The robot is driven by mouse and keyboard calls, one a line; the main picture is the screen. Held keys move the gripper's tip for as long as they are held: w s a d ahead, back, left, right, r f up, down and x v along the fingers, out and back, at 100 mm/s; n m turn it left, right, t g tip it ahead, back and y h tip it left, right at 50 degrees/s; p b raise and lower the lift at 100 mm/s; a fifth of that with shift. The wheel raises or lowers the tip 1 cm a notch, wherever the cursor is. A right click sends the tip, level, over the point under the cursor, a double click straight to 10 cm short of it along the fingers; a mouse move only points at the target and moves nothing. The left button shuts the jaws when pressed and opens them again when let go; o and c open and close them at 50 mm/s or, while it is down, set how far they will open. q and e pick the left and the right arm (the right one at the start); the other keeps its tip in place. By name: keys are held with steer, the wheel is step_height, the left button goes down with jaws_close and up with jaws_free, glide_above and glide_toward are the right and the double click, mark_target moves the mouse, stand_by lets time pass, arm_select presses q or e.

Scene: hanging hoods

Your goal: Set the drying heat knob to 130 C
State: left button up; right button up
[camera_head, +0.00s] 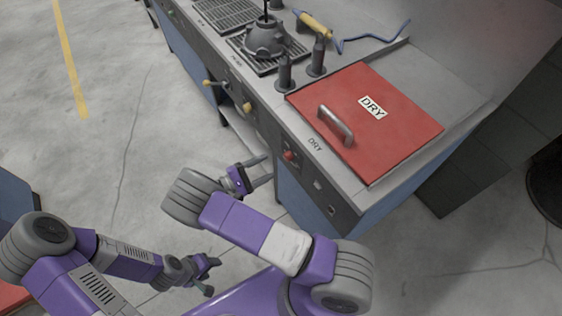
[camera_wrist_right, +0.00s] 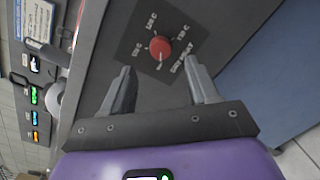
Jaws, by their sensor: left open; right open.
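The red drying heat knob (camera_head: 290,155) is on the front panel of the bench below the DRY lid. In the right wrist view the knob (camera_wrist_right: 160,48) sits on a dark plate with temperature labels around it; the print is too small to read surely, and I cannot tell its setting. My right gripper (camera_head: 268,170) is open and empty in front of the panel, facing the knob. In the wrist view the knob lies beyond and between its two fingertips (camera_wrist_right: 158,70), apart from both. My left gripper (camera_head: 206,274) is open and empty, low over the floor, away from the bench.
A red lid (camera_head: 400,115) marked DRY with a metal handle (camera_head: 335,127) covers the bench end. Dark cylinders (camera_head: 285,72), a dark grey domed part (camera_head: 266,38) and a yellow-handled tool (camera_head: 316,24) stand or lie further back. Yellow knobs (camera_head: 247,107) project from the panel.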

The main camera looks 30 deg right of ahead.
mark_target(285, 158)
steer(key=d+b, duration=0.1)
steer(key=d, duration=0.5)
steer(key=shift+d, duration=0.35)
steer(key=c, duration=1)
steer(key=shift+c, duration=0.2)
